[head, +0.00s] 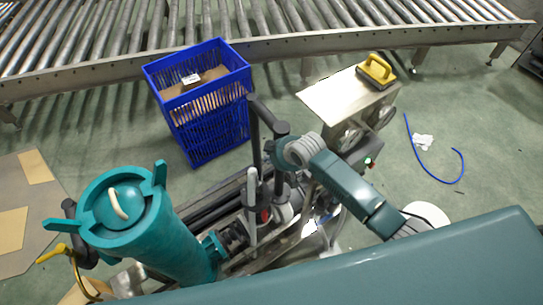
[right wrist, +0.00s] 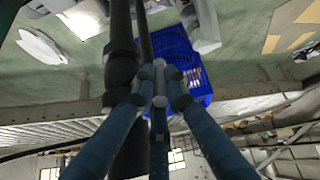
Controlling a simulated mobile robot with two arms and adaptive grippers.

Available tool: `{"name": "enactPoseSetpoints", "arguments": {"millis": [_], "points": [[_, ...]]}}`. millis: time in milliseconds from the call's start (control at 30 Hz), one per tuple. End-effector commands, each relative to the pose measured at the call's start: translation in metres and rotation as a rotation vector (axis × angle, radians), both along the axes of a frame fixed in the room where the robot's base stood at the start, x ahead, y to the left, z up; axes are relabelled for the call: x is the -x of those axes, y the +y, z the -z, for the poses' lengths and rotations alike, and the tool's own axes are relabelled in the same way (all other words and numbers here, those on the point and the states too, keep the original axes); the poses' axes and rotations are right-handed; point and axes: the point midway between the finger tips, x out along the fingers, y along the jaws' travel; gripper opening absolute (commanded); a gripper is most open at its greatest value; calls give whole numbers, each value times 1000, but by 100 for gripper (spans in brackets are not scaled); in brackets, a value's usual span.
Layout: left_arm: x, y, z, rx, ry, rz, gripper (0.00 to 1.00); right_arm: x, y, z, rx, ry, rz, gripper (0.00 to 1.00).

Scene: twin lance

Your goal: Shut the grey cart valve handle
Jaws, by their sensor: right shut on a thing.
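My right gripper (head: 284,150) reaches in from the right in the head view, beside a black post of the cart (head: 257,150). In the right wrist view its blue fingers (right wrist: 161,90) come together at their tips around a small pale grey piece (right wrist: 160,74), which I take to be the grey cart valve handle. The fingers hide most of it, and its turn angle cannot be told. A thick black post (right wrist: 120,60) stands just left of the fingers there. A pale grey upright bar (head: 252,200) shows lower on the cart. My left gripper is not in view.
A blue crate (head: 205,120) stands behind the cart, before the roller conveyor (head: 250,45). A small table (head: 340,100) bears a yellow-handled tool (head: 376,70). A large teal cylinder (head: 160,240) stands at left. A blue hose (head: 425,165) lies on open floor at right.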

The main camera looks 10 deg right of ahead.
Motion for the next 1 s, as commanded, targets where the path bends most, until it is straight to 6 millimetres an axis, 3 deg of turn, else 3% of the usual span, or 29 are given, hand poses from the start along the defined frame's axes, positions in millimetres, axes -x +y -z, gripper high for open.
{"name": "enactPoseSetpoints", "arguments": {"millis": [300, 700, 1000], "points": [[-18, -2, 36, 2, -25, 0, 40, 11, -4, 21, -115, -273, 2, 0], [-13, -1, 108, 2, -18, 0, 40, 17, -7, 37, -244, -591, 1, 0], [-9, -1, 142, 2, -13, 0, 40, 17, -7, 39, -301, -732, 1, 0]]}}
